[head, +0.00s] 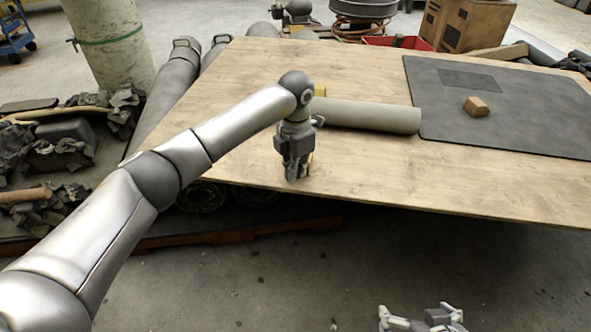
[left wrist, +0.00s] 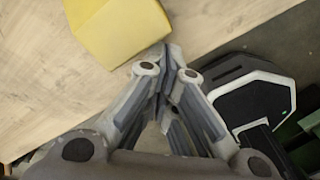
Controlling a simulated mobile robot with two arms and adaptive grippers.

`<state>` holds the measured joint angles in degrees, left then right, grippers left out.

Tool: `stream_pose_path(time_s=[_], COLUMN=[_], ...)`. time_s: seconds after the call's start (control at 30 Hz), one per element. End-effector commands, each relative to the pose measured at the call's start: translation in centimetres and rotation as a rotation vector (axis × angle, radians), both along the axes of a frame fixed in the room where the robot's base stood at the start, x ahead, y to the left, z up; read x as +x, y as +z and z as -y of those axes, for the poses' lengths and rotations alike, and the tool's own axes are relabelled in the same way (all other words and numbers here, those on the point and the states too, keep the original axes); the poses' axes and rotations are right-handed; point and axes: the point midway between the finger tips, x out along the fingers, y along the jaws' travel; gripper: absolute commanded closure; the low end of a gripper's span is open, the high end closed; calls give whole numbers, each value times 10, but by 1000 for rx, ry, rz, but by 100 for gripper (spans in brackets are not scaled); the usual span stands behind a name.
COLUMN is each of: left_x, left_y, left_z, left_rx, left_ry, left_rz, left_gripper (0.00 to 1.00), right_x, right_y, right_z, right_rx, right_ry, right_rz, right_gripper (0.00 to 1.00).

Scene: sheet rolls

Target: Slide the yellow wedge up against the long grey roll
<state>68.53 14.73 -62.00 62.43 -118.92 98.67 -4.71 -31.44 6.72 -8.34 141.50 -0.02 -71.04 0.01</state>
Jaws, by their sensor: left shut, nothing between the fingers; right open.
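The yellow wedge (left wrist: 120,25) lies on the wooden table, large at the upper left of the left wrist view. In the head view only a yellow sliver of it (head: 310,159) shows beside my left gripper (head: 294,175). That gripper is shut and empty, low over the table near its front edge. In the left wrist view its fingertips (left wrist: 161,65) are at the wedge's near edge; I cannot tell whether they touch. The long grey roll (head: 368,116) lies farther back, its left end partly hidden by my wrist. My right gripper (head: 420,314) is open and empty at the bottom.
Another yellow piece (head: 320,90) shows behind the roll's left end. The table between the roll and the front edge looks clear.

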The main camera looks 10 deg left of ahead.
Motion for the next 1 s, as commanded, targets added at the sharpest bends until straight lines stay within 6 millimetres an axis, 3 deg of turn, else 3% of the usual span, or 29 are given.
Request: stream_pose_path(time_s=[0.63, 1.0], left_x=[-1, -5], left_y=[0, 0], left_z=[0, 0], left_rx=[0, 0], left_ry=[0, -1], left_rz=[0, 0], left_gripper=[100, 100], right_x=[-1, -17], right_y=[0, -8], right_z=[0, 7], right_rx=[-1, -21], right_ry=[0, -10], right_rz=[-7, -91], right_gripper=[0, 0])
